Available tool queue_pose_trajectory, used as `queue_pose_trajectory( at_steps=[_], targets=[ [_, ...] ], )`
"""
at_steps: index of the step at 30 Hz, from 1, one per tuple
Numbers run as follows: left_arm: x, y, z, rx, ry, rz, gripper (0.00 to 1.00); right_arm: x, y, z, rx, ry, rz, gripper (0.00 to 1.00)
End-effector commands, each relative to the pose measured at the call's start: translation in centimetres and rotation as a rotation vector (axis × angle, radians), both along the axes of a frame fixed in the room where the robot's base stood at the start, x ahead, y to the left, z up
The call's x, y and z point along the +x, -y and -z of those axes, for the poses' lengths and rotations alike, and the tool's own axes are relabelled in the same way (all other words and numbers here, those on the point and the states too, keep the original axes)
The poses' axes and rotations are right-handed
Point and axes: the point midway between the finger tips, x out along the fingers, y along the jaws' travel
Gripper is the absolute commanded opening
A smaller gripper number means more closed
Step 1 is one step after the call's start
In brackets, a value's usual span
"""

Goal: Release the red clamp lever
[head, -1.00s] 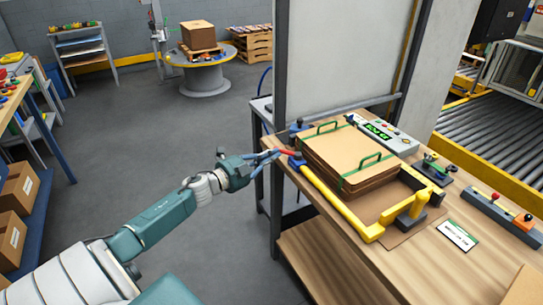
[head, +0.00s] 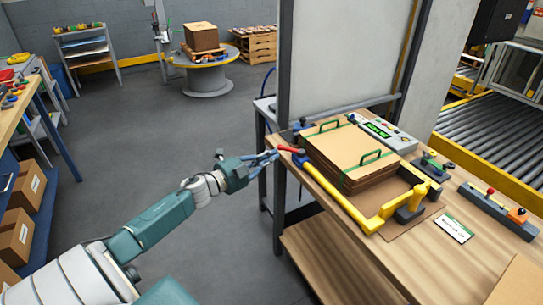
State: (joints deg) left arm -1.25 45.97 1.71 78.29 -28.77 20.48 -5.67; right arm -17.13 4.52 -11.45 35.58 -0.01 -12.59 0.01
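Whether a fingertip touches the lever is too small to tell. My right gripper is not in view.
The wooden workbench (head: 400,262) carries a grey control box with a green display (head: 378,130), a lever block (head: 496,210) and a white label card (head: 455,229). A grey upright panel (head: 330,55) stands behind the stack. The floor left of the bench is clear.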

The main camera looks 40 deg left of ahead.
Motion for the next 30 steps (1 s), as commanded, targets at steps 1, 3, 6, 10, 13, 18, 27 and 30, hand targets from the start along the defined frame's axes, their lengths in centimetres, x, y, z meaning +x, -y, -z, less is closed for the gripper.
queue_pose_trajectory(
  at_steps=[1,3,6,10,13,18,27,30],
  targets=[
    [-0.8,-1.3,0.2,0.005,-0.005,-0.007,0.00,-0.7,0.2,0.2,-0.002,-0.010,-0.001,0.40],
    [-1.6,-2.4,0.2,0.004,-0.004,-0.005,0.00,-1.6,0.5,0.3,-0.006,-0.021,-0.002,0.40],
    [-2.8,-4.0,0.1,0.004,-0.005,-0.004,0.00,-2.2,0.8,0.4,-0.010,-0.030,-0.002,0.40],
    [-4.2,-5.8,0.0,0.003,-0.005,-0.002,0.00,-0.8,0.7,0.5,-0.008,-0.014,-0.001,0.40],
    [-4.9,-6.8,0.0,0.002,-0.004,-0.001,0.00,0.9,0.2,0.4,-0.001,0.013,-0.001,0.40],
    [-5.4,-7.5,-0.2,0.000,-0.003,0.001,0.00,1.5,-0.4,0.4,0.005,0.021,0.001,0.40],
    [-5.5,-7.5,-0.2,0.000,-0.003,0.001,0.00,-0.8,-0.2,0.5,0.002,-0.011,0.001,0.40],
    [-5.5,-7.5,-0.2,0.000,-0.003,0.001,0.00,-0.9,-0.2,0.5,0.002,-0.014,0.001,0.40]
  ],
)
